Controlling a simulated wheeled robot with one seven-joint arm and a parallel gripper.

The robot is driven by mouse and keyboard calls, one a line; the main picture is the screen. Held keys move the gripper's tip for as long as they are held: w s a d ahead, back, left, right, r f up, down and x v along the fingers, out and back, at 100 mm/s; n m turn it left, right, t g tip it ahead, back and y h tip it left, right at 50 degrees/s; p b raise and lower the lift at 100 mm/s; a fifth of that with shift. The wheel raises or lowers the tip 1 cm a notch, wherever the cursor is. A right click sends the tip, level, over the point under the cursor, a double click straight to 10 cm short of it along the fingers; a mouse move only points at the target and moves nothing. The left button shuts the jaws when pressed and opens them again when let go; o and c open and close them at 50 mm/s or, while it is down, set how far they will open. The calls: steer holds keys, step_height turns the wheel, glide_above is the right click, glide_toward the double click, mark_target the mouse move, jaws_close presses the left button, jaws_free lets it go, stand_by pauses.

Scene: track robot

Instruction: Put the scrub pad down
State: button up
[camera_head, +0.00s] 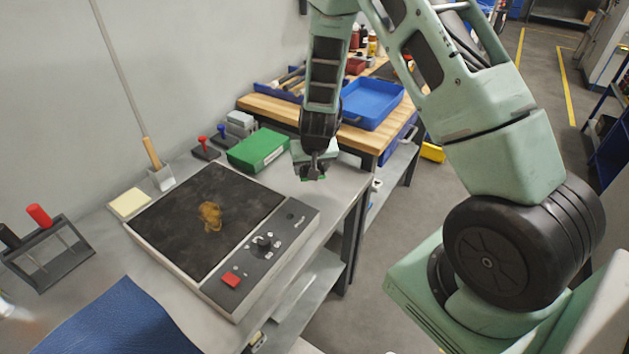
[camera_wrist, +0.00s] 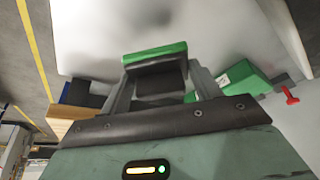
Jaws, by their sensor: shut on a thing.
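The scrub pad is a green strip in the wrist view (camera_wrist: 155,53), held at the tips of my gripper (camera_wrist: 160,78). Its dark fingers are closed on it and hide most of it. In the head view my gripper (camera_head: 313,167) points down over the right back part of the grey bench (camera_head: 340,190), right of the green box. Only a small green edge of the pad shows below the fingers there. I cannot tell whether the pad touches the bench top.
A hot plate (camera_head: 170,230) with a brown stain lies left of my gripper. The green box (camera_head: 258,150) is close on the left. A wooden table with a blue tray (camera_head: 372,102) stands behind. The bench's right edge is near. A pale yellow pad (camera_head: 129,203) lies at the left.

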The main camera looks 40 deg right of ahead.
mark_target(311, 188)
steer(key=shift+f, duration=2.25)
steer(key=shift+f, duration=0.2)
steer(key=o, duration=1)
steer(key=shift+a, duration=0.1)
steer(key=shift+c, duration=0.2)
